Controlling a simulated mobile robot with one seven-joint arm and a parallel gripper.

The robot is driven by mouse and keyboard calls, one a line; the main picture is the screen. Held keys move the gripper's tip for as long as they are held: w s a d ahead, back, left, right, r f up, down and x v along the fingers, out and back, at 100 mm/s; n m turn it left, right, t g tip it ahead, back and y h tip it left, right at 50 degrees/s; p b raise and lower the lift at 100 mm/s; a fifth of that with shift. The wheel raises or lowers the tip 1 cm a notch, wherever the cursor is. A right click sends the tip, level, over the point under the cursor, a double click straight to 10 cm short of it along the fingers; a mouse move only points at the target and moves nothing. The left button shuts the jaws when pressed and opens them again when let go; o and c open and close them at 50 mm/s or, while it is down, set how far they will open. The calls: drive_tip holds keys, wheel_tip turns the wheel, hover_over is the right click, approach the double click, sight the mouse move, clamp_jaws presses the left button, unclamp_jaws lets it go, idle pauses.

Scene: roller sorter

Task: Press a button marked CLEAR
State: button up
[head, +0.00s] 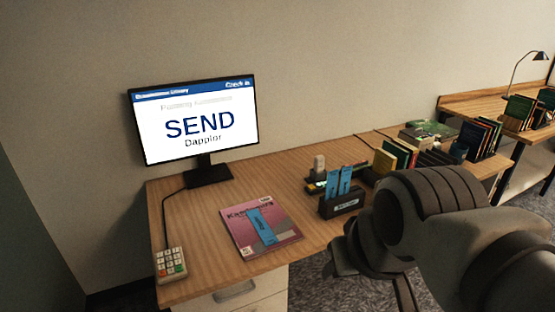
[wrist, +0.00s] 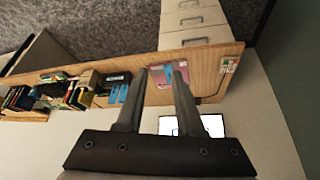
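A small pale keypad (head: 170,264) with white, red and green keys lies at the near left corner of the wooden desk (head: 190,215). It also shows in the wrist view (wrist: 228,66) near the right end of the desk. The key markings are too small to read, so I cannot tell which one says CLEAR. A cable runs from it to the monitor (head: 195,122), which shows "SEND" and "Dapplor". My gripper (head: 372,284) is at the right, in front of the desk and well away from the keypad. In the wrist view my gripper (wrist: 158,75) has its fingers apart, with nothing between them.
A pink book (head: 285,228) with a blue slip lies mid-desk. A dark holder (head: 342,204) with blue cards stands right of it. Several books (head: 395,155) stand farther right. A lamp (head: 520,68) is at the far right. Desk around the keypad is clear.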

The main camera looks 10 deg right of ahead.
clamp_jaws()
idle(1.6)
